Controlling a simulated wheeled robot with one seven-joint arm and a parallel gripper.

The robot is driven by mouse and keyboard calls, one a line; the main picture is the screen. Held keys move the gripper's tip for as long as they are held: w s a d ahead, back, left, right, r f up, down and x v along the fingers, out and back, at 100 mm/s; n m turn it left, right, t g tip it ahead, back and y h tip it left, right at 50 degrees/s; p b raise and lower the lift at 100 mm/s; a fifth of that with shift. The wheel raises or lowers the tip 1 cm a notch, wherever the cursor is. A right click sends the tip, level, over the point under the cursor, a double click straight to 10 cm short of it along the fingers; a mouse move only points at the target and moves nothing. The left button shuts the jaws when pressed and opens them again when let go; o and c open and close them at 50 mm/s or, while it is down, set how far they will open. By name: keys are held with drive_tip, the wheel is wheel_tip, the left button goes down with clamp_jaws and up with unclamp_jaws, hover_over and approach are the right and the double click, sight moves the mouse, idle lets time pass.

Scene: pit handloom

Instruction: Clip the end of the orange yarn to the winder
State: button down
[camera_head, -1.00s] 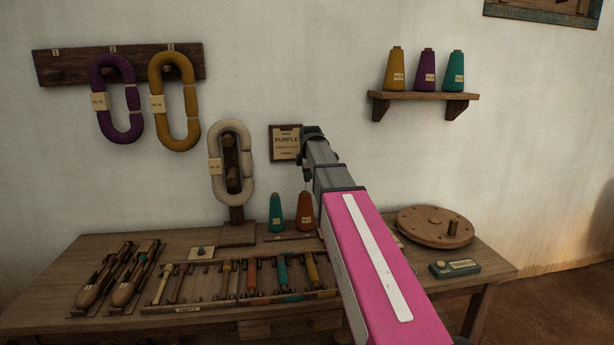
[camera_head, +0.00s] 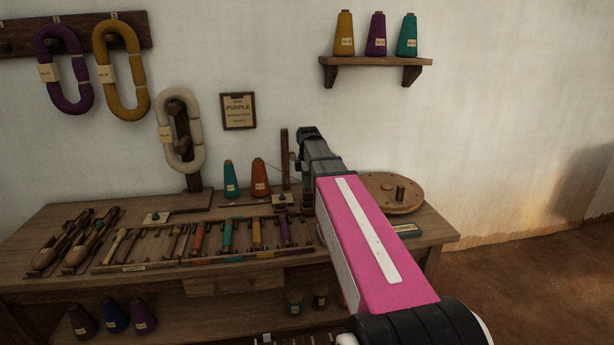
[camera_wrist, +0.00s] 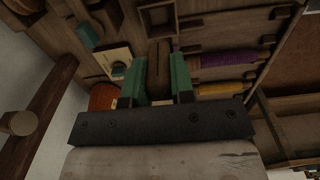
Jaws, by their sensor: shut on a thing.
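The orange yarn cone (camera_head: 260,178) stands at the back of the table, beside a teal cone (camera_head: 230,180); its orange side also shows left of my fingers in the wrist view (camera_wrist: 103,97). My gripper (camera_wrist: 159,82) is shut, its two green fingers against a dark brown piece (camera_wrist: 158,62). In the head view my arm hides the fingers.
A rack of colored bobbins (camera_head: 200,240) lies along the table front, with shuttles (camera_head: 88,240) at left. A round wooden disc with a peg (camera_head: 408,203) lies at the right. A shelf with cones (camera_head: 375,62) hangs above. A wooden post with a round peg (camera_wrist: 20,123) is near my gripper.

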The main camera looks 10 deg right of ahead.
drive_tip(key=shift+f, duration=4.15)
drive_tip(key=c, duration=0.6)
unclamp_jaws()
drive_tip(key=shift+r, duration=4.05)
